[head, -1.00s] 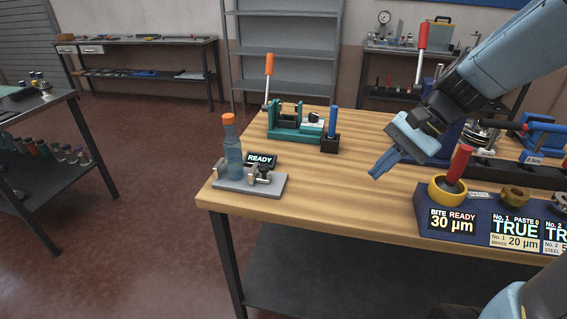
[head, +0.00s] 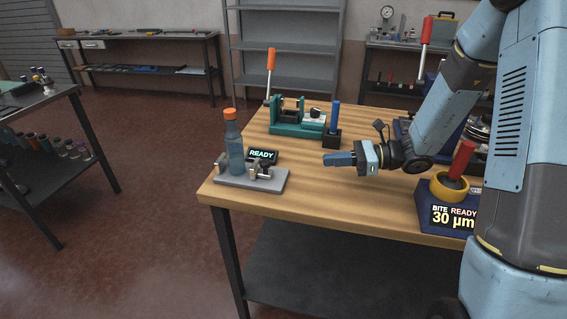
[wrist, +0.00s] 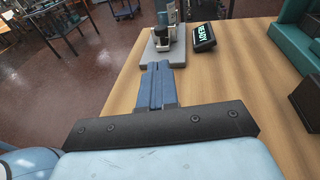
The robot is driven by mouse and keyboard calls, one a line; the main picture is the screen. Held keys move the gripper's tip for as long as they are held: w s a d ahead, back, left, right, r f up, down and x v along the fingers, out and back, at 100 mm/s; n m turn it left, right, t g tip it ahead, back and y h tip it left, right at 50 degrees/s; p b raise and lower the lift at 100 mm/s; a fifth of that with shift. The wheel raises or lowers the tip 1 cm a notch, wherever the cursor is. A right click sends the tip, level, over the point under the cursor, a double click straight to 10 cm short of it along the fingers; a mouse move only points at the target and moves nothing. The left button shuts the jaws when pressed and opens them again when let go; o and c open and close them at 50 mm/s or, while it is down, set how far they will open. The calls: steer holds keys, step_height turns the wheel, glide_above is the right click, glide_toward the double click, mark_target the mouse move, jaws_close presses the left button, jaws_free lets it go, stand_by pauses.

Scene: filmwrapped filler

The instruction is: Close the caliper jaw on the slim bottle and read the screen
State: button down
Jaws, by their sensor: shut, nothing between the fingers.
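The slim bottle (head: 235,148) is blue-grey with an orange cap and stands upright on the grey caliper base (head: 262,181) at the table's left end. The caliper jaw (head: 259,172) is a small metal part on that base, to the right of the bottle; I cannot tell whether it touches the glass. The screen (head: 262,156) behind the base reads READY. It also shows in the wrist view (wrist: 202,36). My gripper (head: 326,159) is shut and empty above the table, right of the caliper, its fingers pointing left. In the wrist view its blue fingers (wrist: 155,68) point at the caliper base (wrist: 163,52).
A teal fixture (head: 296,127) with an orange-handled lever stands behind the caliper. A dark block with a blue pin (head: 333,125) is beside it. A blue station (head: 450,216) reads BITE READY 30 µm. Bare wood lies between my gripper and the caliper.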

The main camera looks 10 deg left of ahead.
steer(key=shift+w+a+f, duration=0.1)
steer(key=shift+a+f, duration=0.05)
steer(key=shift+a, duration=0.3)
steer(key=a, duration=0.4)
steer(key=a+f, duration=0.1)
steer(key=a, duration=0.3)
steer(key=s+a, duration=0.1)
steer(key=a, duration=0.4)
steer(key=shift+f, duration=0.4)
